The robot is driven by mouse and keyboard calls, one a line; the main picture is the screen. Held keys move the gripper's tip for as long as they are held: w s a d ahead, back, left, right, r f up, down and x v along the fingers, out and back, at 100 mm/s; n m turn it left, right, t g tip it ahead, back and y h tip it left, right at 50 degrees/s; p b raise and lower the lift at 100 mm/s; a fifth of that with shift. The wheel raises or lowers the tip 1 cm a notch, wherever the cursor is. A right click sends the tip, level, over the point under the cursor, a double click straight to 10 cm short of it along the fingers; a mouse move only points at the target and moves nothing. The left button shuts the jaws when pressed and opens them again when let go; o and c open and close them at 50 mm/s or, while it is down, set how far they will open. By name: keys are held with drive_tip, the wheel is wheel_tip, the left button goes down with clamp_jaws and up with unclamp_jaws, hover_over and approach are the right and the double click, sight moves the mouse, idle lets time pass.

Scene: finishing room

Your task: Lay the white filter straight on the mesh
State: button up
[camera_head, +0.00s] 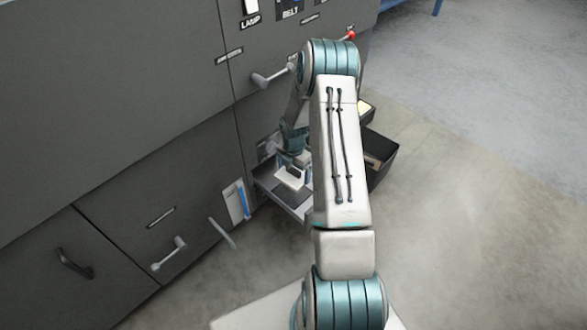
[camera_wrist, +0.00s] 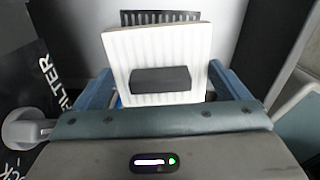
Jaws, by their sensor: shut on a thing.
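The white filter (camera_wrist: 118,46) is a pleated square panel with a dark block-shaped grip on its face. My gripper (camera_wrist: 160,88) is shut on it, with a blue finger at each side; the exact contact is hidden. In the head view my gripper (camera_head: 294,160) holds the filter (camera_head: 288,178) over an open drawer (camera_head: 268,184). The mesh (camera_wrist: 160,16) is a dark slotted grid, mostly hidden behind the filter in the wrist view. The filter looks slightly turned against it. I cannot tell whether they touch.
A dark cabinet front (camera_head: 110,90) with handles and levers stands left of the drawer. A lever knob (camera_wrist: 24,128) is close at the left in the wrist view, near FILTER lettering. A black open box (camera_head: 380,158) stands right of the drawer. Floor (camera_head: 470,230) to the right is clear.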

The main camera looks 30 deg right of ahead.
drive_tip(key=shift+f+b, duration=2.4)
drive_tip(key=shift+f, duration=1.35)
drive_tip(key=shift+f+b, duration=0.35)
drive_tip(key=shift+f, duration=0.3)
drive_tip(key=o, duration=0.6)
drive_tip(key=shift+o, duration=0.2)
wheel_tip(320, 180, up, 14)
drive_tip(key=p, duration=0.5)
drive_tip(key=shift+s, duration=0.1)
